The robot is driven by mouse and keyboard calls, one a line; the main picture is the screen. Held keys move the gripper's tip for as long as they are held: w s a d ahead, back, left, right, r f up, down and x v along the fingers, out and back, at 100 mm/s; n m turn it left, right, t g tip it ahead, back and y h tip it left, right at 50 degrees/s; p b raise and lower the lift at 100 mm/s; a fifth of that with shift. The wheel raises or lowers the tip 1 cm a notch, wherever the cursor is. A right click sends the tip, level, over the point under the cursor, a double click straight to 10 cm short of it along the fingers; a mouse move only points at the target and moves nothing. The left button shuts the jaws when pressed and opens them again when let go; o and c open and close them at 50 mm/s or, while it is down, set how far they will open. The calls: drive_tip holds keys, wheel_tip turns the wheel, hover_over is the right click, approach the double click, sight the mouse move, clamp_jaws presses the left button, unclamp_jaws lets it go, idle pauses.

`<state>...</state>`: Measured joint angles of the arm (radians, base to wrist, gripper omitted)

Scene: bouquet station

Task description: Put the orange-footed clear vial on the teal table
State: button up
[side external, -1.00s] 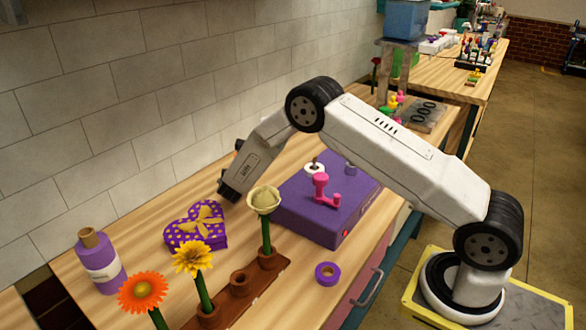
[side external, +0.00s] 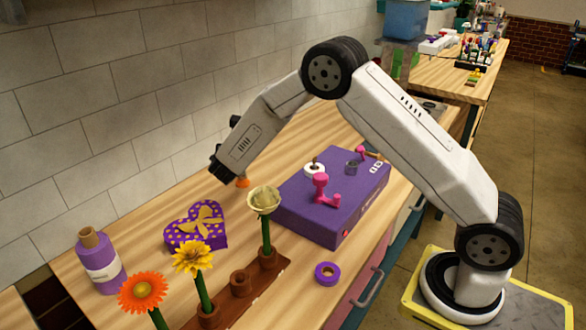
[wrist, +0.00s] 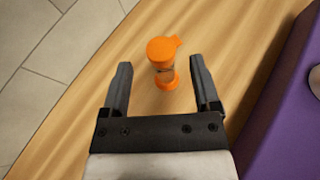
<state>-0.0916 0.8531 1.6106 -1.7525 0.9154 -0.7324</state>
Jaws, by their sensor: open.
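The orange-footed clear vial (wrist: 163,66) stands on the wooden bench in the wrist view, with an orange top, a short clear body and an orange foot. My gripper (wrist: 160,68) is open and empty, with the vial between and beyond its two fingertips, touching neither. In the side view my gripper (side external: 221,176) is above the bench near the wall, and only a small orange part of the vial (side external: 242,183) shows beside it.
A purple box (side external: 330,205) bearing a pink piece (side external: 321,187) and small items stands to the right. A heart-shaped purple box (side external: 195,226), a purple bottle (side external: 99,262) and a flower rack (side external: 248,300) are nearer the camera. A purple tape roll (side external: 327,273) lies at the front.

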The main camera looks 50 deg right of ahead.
idle(0.6)
drive_tip(key=s+m+g+y, duration=0.1)
drive_tip(key=s+m, duration=0.2)
drive_tip(key=s, duration=0.2)
drive_tip(key=s+m+g+y, duration=0.1)
drive_tip(key=s+m+g, duration=0.1)
drive_tip(key=s+m, duration=0.2)
drive_tip(key=s+a+m+g+y, duration=0.1)
drive_tip(key=s+m+g+y, duration=0.1)
drive_tip(key=s, duration=0.4)
drive_tip(key=shift+a+f+m, duration=0.1)
drive_tip(key=shift+f+m, duration=0.2)
drive_tip(key=shift+m, duration=0.5)
drive_tip(key=s+a+m+y, duration=0.1)
drive_tip(key=s+m, duration=0.1)
drive_tip(key=s+a+m+g+y, duration=0.1)
drive_tip(key=s+m, duration=0.1)
drive_tip(key=s, duration=0.1)
drive_tip(key=s+a+m+y, duration=0.1)
drive_tip(key=s+m, duration=0.1)
drive_tip(key=shift+s+r, duration=0.15)
drive_tip(key=shift+s, duration=0.25)
drive_tip(key=s+a+m+y, duration=0.3)
drive_tip(key=s+a+m, duration=0.1)
drive_tip(key=s+m, duration=0.4)
drive_tip(key=shift+s+r+m+y, duration=0.2)
drive_tip(key=shift+r+m+y, duration=0.15)
drive_tip(key=shift+m, duration=0.15)
